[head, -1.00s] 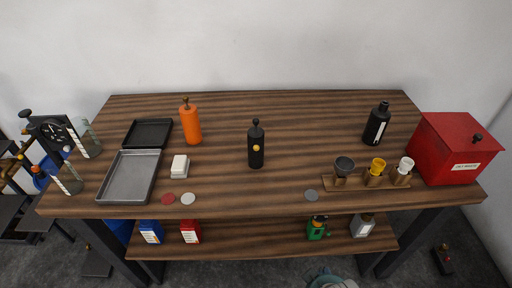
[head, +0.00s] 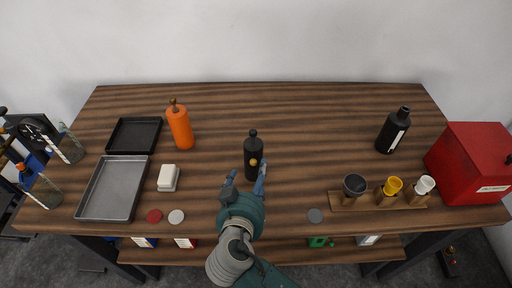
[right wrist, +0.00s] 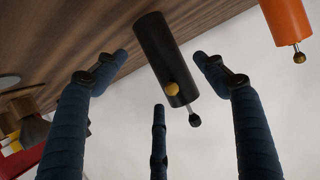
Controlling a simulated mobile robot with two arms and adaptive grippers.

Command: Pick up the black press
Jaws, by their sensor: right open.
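The black press (head: 251,150) is a dark upright cylinder with a knob on top and a small yellow knob on its side. It stands near the middle of the wooden table. My right gripper (head: 246,184) is open just in front of it, its fingers spread toward the press's lower part. In the right wrist view the black press (right wrist: 165,55) appears between the spread fingers of the right gripper (right wrist: 160,62), and no finger is seen closed on it. My left gripper is not in view.
An orange press (head: 180,128) stands to the left and a black bottle (head: 392,132) to the right. A wooden rack with cups (head: 348,203), a red box (head: 475,165), a grey tray (head: 112,190), a black tray (head: 134,134) and a white block (head: 168,178) are around. The table behind the press is clear.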

